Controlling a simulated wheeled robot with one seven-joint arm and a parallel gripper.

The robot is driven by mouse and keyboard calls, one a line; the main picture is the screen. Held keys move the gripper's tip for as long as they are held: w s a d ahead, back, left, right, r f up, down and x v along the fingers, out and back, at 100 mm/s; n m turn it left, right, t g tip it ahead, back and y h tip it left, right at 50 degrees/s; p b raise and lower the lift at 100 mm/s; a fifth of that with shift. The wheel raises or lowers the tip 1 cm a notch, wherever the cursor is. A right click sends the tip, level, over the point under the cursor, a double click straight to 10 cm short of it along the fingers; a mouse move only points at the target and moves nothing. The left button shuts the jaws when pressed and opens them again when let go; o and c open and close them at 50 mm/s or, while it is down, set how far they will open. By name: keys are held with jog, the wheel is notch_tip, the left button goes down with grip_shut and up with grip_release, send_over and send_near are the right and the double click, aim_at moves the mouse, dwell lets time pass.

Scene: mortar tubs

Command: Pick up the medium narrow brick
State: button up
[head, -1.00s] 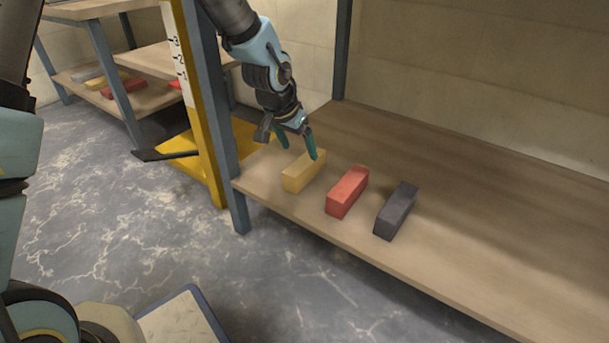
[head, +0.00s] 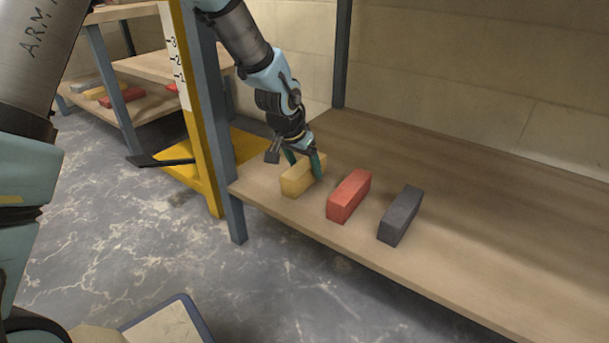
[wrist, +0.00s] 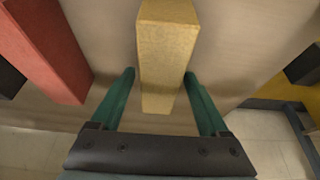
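A yellow brick (head: 296,183) lies at the left end of the wooden shelf, to the left of a red brick (head: 349,196) and a dark grey brick (head: 401,215). The three look similar in length, and none carries a readable size mark. My gripper (head: 304,166) is at the yellow brick, with its green fingers on either side of it. In the wrist view the yellow brick (wrist: 167,50) runs between the open fingers, with a gap on each side. The right finger hides part of the brick in the head view.
The shelf (head: 480,220) is clear to the right of the grey brick. A blue-grey post (head: 230,185) and a yellow post with numbers (head: 196,115) stand to the left of the bricks. Another rack with bricks (head: 122,97) is further back left.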

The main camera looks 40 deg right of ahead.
grip_shut()
dwell(0.4)
dwell(0.4)
